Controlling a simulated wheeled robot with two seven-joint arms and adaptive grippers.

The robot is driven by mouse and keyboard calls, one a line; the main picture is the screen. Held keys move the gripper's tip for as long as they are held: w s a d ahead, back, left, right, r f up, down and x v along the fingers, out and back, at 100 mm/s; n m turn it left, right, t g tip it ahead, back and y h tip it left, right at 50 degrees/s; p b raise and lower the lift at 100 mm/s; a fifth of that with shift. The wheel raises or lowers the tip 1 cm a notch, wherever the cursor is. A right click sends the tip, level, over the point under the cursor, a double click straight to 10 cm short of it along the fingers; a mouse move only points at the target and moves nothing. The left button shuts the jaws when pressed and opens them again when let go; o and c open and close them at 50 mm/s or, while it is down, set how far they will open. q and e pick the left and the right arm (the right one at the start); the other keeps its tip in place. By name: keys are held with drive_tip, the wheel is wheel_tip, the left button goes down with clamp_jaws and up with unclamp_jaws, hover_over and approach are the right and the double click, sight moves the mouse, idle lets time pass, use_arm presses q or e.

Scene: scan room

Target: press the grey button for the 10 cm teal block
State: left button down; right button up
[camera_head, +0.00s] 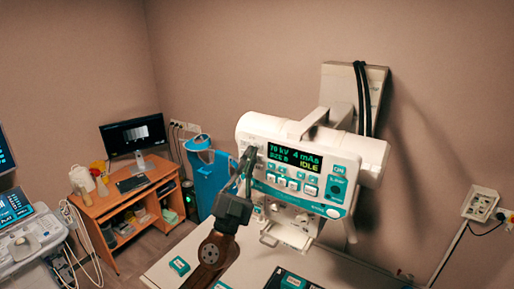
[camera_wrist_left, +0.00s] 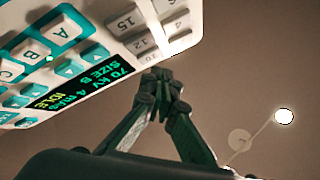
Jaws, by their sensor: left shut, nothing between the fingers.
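The control panel (camera_head: 322,168) on the white X-ray unit has a dark display (camera_head: 293,155) reading 70 kV, 4 mAs, SIZE B and IDLE. My left gripper (camera_head: 247,160) is shut and empty in front of the panel's left end, hiding that part. In the left wrist view its fingertips (camera_wrist_left: 160,76) are beside the grey buttons; contact cannot be told. One grey button (camera_wrist_left: 125,22) reads 15; another grey button (camera_wrist_left: 142,45) is nearer the fingertips, its label unclear. Teal blocks (camera_head: 180,265) lie on the white table, sizes unreadable. My right gripper is out of view.
White buttons lettered A (camera_wrist_left: 60,31) and B and teal arrow keys sit by the display. A wall arm (camera_head: 349,90) with black cables carries the unit. A wooden desk (camera_head: 125,205) with a monitor stands left. The white table (camera_head: 240,268) is below.

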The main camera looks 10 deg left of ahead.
use_arm(q)
drive_tip(key=shift+w, duration=0.1)
idle(0.6)
drive_tip(key=shift+w+d+f+b, duration=0.15)
drive_tip(key=shift+w+b, duration=0.1)
drive_tip(key=shift+b, duration=0.2)
drive_tip(key=shift+w, duration=0.1)
drive_tip(key=shift+w+d+b, duration=0.1)
drive_tip(key=shift+w+b, duration=0.2)
drive_tip(key=shift+b, duration=0.05)
idle(0.4)
drive_tip(key=shift+s, duration=0.1)
drive_tip(key=shift+s+a+p, duration=0.25)
drive_tip(key=shift+s+p, duration=0.05)
drive_tip(key=shift+s, duration=0.4)
